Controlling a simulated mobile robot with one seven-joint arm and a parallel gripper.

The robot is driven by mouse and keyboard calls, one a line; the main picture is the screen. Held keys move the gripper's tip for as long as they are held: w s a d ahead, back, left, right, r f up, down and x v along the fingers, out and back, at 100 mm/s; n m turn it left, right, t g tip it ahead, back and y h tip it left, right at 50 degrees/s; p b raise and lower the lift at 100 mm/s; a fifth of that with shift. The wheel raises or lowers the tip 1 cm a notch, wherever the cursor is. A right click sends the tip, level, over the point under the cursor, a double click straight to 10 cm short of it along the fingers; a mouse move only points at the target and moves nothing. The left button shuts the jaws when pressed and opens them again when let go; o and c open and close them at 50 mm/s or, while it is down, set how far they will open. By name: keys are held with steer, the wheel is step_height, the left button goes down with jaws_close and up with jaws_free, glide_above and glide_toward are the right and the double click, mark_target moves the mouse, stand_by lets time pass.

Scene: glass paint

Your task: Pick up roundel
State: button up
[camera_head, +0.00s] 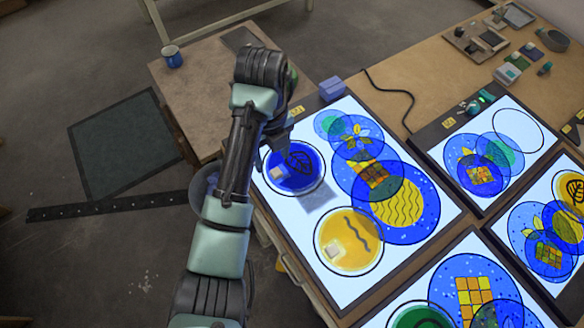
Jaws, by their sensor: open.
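A dark blue roundel (301,164) with a black leaf drawing and a small pale block (278,173) on it lies on the upper-left part of a lit white light panel (402,242). A yellow roundel (352,235) with a dark wavy line and a pale block (333,250) lies lower on the same panel. My gripper (268,160) is at the left edge of the blue roundel, seemingly above it. It is open. My arm hides part of the panel's left edge, and whether a finger touches the roundel cannot be told.
Overlapping blue and yellow discs (405,203) cover the panel's right side. More lit panels (493,155) lie to the right. A blue-violet box (332,88) stands at the panel's far edge. A blue mug (172,57) stands on the brown table (205,95). A black cable (395,92) crosses the bench.

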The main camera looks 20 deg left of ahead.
mark_target(276, 172)
steer(key=shift+d+f+p, duration=0.15)
steer(key=shift+f+p, duration=0.15)
steer(key=shift+f, duration=1.1)
steer(key=shift+d+f+p, duration=0.1)
steer(key=shift+f+p, duration=0.15)
steer(key=shift+f, duration=1.1)
jaws_close()
